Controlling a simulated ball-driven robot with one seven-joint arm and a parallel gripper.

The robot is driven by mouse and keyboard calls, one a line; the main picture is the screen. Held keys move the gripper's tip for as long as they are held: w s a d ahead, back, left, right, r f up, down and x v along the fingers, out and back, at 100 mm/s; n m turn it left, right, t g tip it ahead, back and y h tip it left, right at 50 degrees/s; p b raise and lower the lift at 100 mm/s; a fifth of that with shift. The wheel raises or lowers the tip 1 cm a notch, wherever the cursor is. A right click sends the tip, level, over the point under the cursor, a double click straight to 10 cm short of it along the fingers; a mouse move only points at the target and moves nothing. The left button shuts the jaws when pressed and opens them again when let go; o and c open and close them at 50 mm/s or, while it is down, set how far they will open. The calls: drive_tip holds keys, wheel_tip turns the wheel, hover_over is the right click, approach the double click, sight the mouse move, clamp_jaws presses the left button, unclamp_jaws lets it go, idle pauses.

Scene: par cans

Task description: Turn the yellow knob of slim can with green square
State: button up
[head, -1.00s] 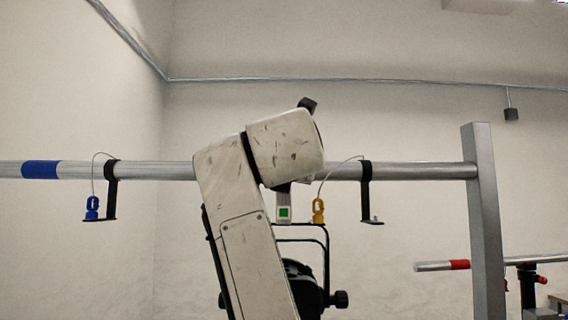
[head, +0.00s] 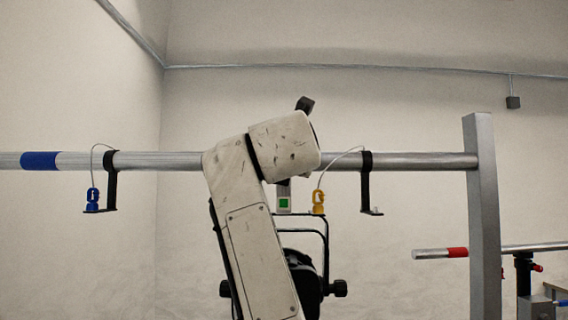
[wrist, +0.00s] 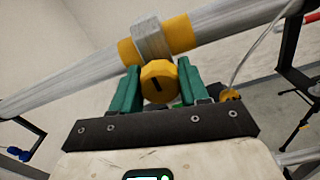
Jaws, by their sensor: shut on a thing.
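The slim can with the green square (head: 284,203) hangs under the metal pipe, mostly hidden behind my arm in the head view; its black yoke and part of its dark body show. The yellow knob (wrist: 158,80) faces the camera in the wrist view, a round disc with a dark slot, just below the clamp (wrist: 152,38) on the pipe. My gripper (wrist: 158,88) has its two green fingers on either side of the knob and is shut on it. In the head view my gripper is hidden behind my arm.
The pipe (head: 420,160) runs across to a metal post (head: 484,210) at right. Another pipe (head: 430,253) lies beyond.

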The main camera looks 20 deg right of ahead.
drive_tip(key=c, duration=0.3)
drive_tip(key=shift+m, duration=0.3)
